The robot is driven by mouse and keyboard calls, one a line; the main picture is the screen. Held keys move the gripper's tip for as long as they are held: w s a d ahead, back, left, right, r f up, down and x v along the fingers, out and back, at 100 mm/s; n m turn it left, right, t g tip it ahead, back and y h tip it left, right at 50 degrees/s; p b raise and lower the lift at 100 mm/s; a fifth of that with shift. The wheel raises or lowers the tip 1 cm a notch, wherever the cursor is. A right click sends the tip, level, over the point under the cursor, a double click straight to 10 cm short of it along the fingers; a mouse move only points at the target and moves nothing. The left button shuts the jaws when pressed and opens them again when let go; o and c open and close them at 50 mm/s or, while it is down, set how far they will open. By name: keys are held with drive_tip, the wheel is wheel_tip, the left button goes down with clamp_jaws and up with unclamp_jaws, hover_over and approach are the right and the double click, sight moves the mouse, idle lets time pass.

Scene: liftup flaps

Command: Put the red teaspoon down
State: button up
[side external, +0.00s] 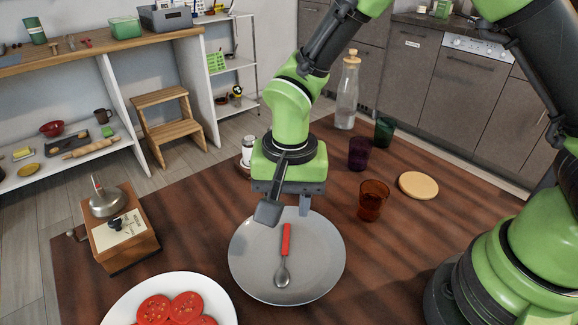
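The red teaspoon (285,255) lies on the grey plate (250,265), with its red handle toward the back and its metal bowl toward the front. My gripper (288,211) is above the back part of the plate, just behind the end of the handle in the picture. A gap shows between its grey right finger and the dark part on its left, and nothing is visible between them. The left finger is partly hidden by that dark part. The spoon appears apart from the gripper.
A white plate of tomato slices (222,300) stands at the front, with a coffee grinder (122,230) on the left. An orange glass (372,200), purple glass (359,154), green glass (383,131), bottle (347,95) and round board (418,186) stand behind and right. A shaker (248,150) is close behind my gripper.

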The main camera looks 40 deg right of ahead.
drive_tip(key=s+d+r+n+t+y, duration=0.1)
drive_tip(key=s+d+r, duration=0.15)
drive_tip(key=r, duration=0.65)
drive_tip(key=s+d+r+t+y, duration=0.15)
drive_tip(key=d+r, duration=0.25)
drive_tip(key=r, duration=0.5)
drive_tip(key=s+d+r+n+t, duration=0.2)
drive_tip(key=s+d+n+t, duration=0.1)
drive_tip(key=s, duration=0.7)
drive_tip(key=shift+s+d+r+t+h, duration=0.15)
drive_tip(key=shift+d+r+t+h, duration=0.2)
drive_tip(key=shift+d+t, duration=0.6)
